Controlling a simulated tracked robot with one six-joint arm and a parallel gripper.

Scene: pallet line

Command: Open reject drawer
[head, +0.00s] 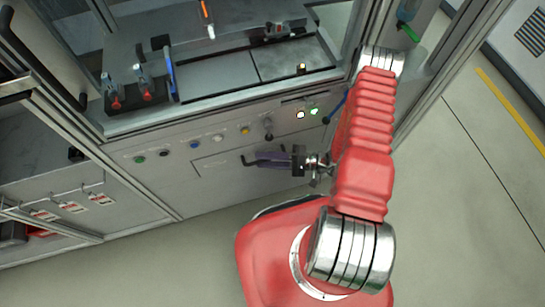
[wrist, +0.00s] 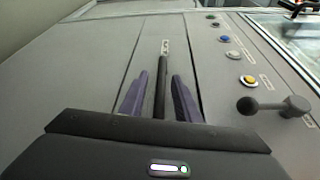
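The reject drawer (head: 215,168) is a grey front panel in the machine cabinet and looks flush with the panel around it. It also shows in the wrist view (wrist: 185,50). Its black bar handle (head: 246,162) sticks out toward my gripper. My gripper (head: 262,159) has purple fingers and is at the handle. In the wrist view, the handle (wrist: 162,72) runs between the two fingers of my gripper (wrist: 160,95), with a narrow gap on each side. The fingers are open around it. The near end of the handle is hidden by the gripper body.
Above the drawer is a row of coloured buttons, with a yellow one (head: 244,131), and a black lever knob (head: 268,124). Two lit buttons (head: 307,113) are at the right. A worktop (head: 220,84) with clamps is above. The floor (head: 190,250) in front is clear.

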